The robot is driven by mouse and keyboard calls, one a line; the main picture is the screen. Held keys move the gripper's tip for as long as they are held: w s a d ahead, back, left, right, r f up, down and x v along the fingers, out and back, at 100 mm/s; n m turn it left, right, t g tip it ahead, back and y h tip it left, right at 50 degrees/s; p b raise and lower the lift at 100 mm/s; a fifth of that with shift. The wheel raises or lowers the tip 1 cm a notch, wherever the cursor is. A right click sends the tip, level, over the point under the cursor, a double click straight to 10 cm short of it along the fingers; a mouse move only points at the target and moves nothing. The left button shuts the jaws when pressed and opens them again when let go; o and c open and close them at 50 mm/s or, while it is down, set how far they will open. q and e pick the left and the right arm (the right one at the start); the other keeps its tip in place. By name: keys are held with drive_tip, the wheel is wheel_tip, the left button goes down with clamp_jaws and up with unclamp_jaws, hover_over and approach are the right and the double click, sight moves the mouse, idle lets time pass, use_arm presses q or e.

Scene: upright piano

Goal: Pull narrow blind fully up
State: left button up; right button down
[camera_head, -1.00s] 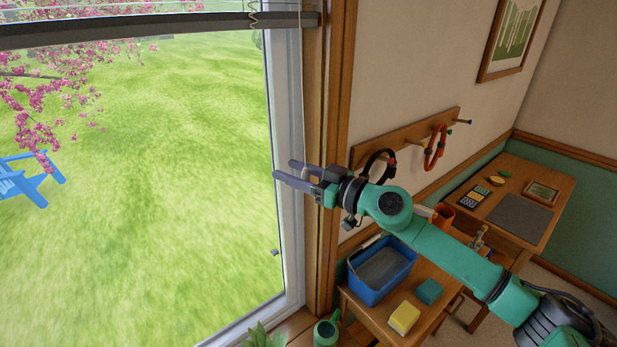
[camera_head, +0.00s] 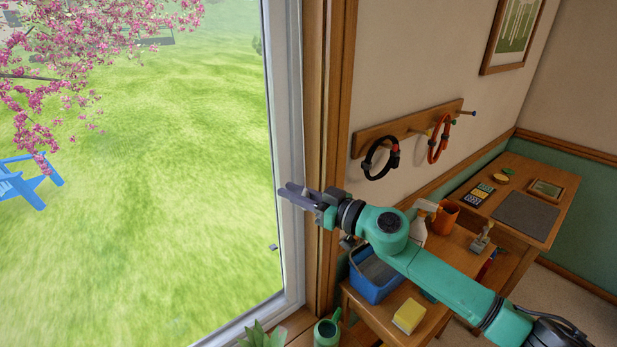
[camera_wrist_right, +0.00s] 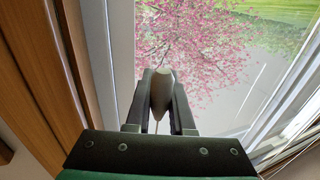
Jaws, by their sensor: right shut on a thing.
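My right gripper (camera_head: 287,190) is in front of the window frame's right side, near the glass. A thin cord shows at the pull between the fingers. The pull is hidden or too small to make out in the head view. The blind does not show in the head view; the window glass (camera_head: 150,180) in that view is uncovered to the top edge. My left gripper is not in view.
A wooden peg rail (camera_head: 405,130) holds a black ring (camera_head: 368,165) and an orange ring (camera_head: 434,150). A green watering can (camera_head: 327,333) stands near the sill.

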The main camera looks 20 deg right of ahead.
drive_tip(key=shift+f, duration=0.1)
wheel_tip(320, 180, down, 9)
drive_tip(key=b, duration=0.5)
wheel_tip(320, 180, down, 9)
drive_tip(key=b, duration=0.6)
drive_tip(key=shift+b, duration=0.35)
